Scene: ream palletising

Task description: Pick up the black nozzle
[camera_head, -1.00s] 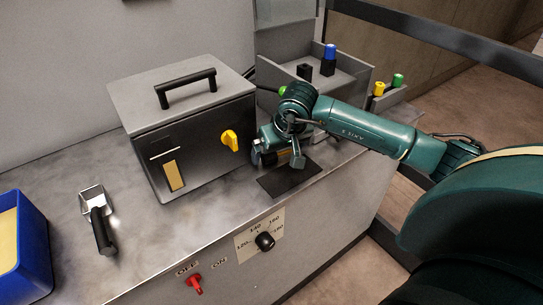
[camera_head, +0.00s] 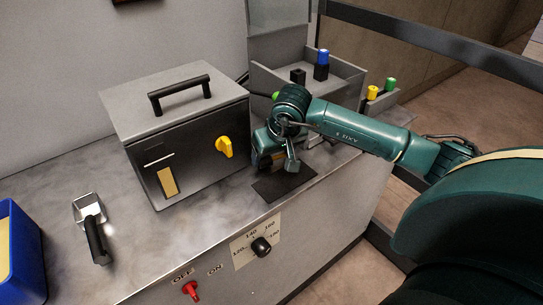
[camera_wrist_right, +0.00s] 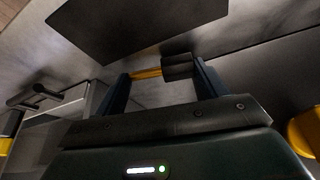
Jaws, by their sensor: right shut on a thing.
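My right gripper (camera_head: 270,163) is low over the metal counter, just behind the dark mat (camera_head: 284,184). In the right wrist view its two fingers (camera_wrist_right: 163,72) stand apart, with a small dark nozzle-like piece (camera_wrist_right: 178,68) between their tips and a yellow strip beside it. The gripper is shut on this piece. The head view mostly hides the piece behind the gripper and wrist. The dark mat (camera_wrist_right: 140,22) lies just beyond the fingertips in the wrist view. My left gripper is not in view.
A grey box (camera_head: 175,135) with a black handle and yellow knob stands left of the gripper. Behind is a grey tray (camera_head: 345,76) with a black block (camera_head: 298,76) and a blue-topped one (camera_head: 321,66). A scraper-like tool (camera_head: 95,238) and a blue bin (camera_head: 30,262) are at left.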

